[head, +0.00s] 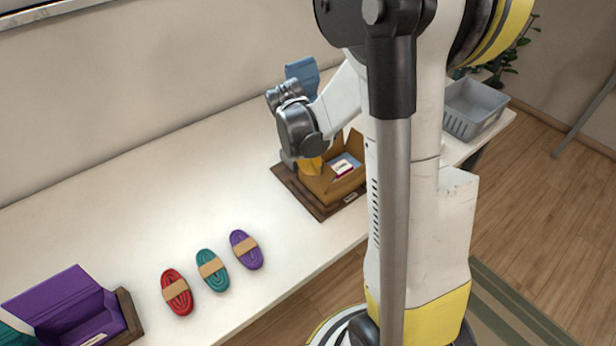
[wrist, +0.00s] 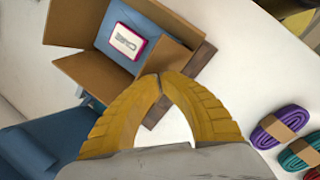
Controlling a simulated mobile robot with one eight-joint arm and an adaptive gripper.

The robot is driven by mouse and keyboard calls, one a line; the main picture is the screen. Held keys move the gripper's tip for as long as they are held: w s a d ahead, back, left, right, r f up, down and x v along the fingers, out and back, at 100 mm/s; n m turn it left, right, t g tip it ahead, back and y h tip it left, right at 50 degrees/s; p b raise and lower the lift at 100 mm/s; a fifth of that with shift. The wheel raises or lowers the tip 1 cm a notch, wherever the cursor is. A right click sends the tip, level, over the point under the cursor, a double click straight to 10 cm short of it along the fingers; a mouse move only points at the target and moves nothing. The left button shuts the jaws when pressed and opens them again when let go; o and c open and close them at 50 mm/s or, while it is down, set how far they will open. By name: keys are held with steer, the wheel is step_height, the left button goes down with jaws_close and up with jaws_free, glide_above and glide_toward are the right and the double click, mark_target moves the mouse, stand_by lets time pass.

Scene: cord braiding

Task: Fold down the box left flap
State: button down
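The brown cardboard box (head: 345,188) sits on a dark wooden base (head: 318,207), its top open. It also shows in the wrist view, with flaps standing out at the left (wrist: 75,22), the near side (wrist: 102,76) and the right (wrist: 163,57). Inside lie a blue lining (wrist: 118,22) and a white and magenta item (wrist: 127,41). My gripper (wrist: 160,77) has its yellow fingertips together, with nothing visible between them. In the head view my gripper (head: 309,168) is low at the box's left side and hides part of it. I cannot tell whether the tips touch a flap.
Purple (head: 246,250), teal (head: 212,270) and red (head: 177,292) cord bundles lie on the white table (head: 130,215). An open purple box (head: 68,305) is at the near left. A blue object (head: 301,72) is behind my gripper. A grey basket (head: 474,108) is at the right end.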

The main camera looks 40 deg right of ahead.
mark_target(323, 171)
steer(key=shift+d+f, duration=0.2)
steer(key=shift+d, duration=0.3)
steer(key=shift+d+f+b, duration=0.65)
steer(key=shift+b, duration=0.05)
steer(key=shift+f, duration=0.1)
steer(key=shift+b+x, duration=0.8)
steer(key=shift+d, duration=0.1)
step_height(323, 171, up, 8)
steer(key=p, duration=0.6)
